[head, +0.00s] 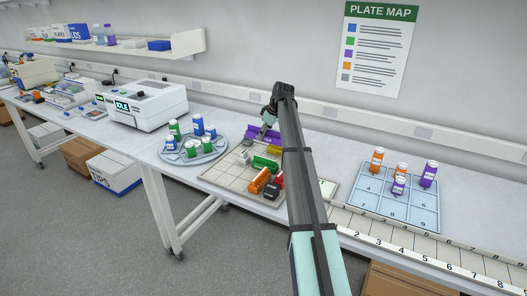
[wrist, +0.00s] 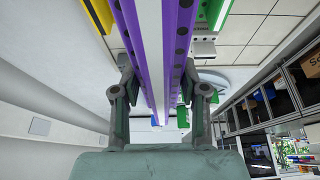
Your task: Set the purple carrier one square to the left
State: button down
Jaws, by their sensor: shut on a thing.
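The purple carrier (head: 251,131) is a long bar at the back of the gridded board (head: 222,173) in the head view. My gripper (head: 265,127) is over its middle, with my forearm passing to the right of it. In the wrist view the purple carrier (wrist: 179,45) runs lengthwise between the two fingers of my gripper (wrist: 157,85), which are shut on its sides. I cannot tell whether its underside touches the board. The squares beneath it are largely hidden.
A green carrier (head: 265,163), a yellow one (head: 273,150), an orange one (head: 259,181) and other small blocks crowd the board in front. The board's left front squares are bare. A round rack of bottles (head: 208,153) stands left; a blue numbered tray (head: 377,205) lies right.

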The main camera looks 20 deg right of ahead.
aim_at(274, 131)
jog(key=shift+f+p, duration=0.95)
jog(key=shift+f, duration=3.85)
jog(key=shift+f, duration=0.2)
jog(key=c, duration=0.9)
grip_release()
jog(key=shift+r, duration=0.15)
jog(key=b+v, duration=0.2)
jog(key=v, duration=1)
jog(key=shift+b, duration=0.35)
